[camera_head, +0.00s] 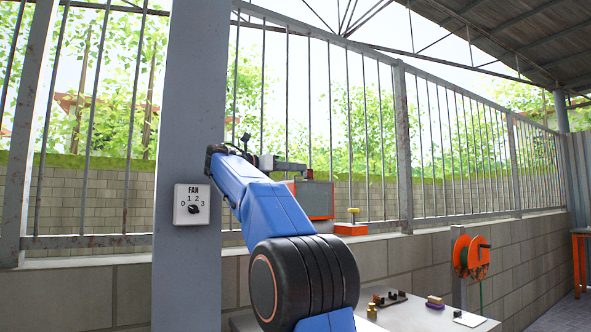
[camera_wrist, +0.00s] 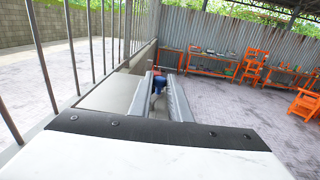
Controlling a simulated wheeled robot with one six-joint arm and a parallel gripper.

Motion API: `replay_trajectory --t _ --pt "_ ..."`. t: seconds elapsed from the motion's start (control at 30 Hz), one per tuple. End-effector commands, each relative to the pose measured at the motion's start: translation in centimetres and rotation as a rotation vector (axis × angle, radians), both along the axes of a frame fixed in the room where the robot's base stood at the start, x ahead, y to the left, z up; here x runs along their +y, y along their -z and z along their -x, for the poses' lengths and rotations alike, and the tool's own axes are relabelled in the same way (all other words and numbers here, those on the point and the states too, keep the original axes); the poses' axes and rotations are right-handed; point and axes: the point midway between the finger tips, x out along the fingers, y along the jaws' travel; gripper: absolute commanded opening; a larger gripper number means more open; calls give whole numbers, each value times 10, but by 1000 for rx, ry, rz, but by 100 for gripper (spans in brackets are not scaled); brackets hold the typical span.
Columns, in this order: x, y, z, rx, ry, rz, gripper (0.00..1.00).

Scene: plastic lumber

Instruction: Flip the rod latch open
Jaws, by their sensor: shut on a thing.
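My gripper (camera_head: 299,167) is at the end of my raised blue arm in the head view, pointing right in front of the fence. A dark brown base with black posts (camera_head: 390,298) lies on the pale bench at lower right in the head view. It may be the rod latch, but it is too small to make out its rod or position. My gripper is well above it and apart from it.
A FAN dial (camera_head: 192,204) is on the grey post. A grey-and-orange box (camera_head: 314,200) and an orange block with a yellow knob (camera_head: 351,228) are near the wall top. An orange reel (camera_head: 471,257) hangs further right.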

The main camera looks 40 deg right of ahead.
Motion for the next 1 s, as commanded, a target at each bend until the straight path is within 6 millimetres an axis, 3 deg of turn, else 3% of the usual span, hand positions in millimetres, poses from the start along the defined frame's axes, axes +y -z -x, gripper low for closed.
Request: replay_trajectory --t 0.4,0.93,0.97,1.0 --pt "1 0 -2 0 163 0 0" --pt "1 0 -2 1 184 1 0" --pt "1 0 -2 1 184 1 22" --pt "1 0 -2 1 184 1 31"
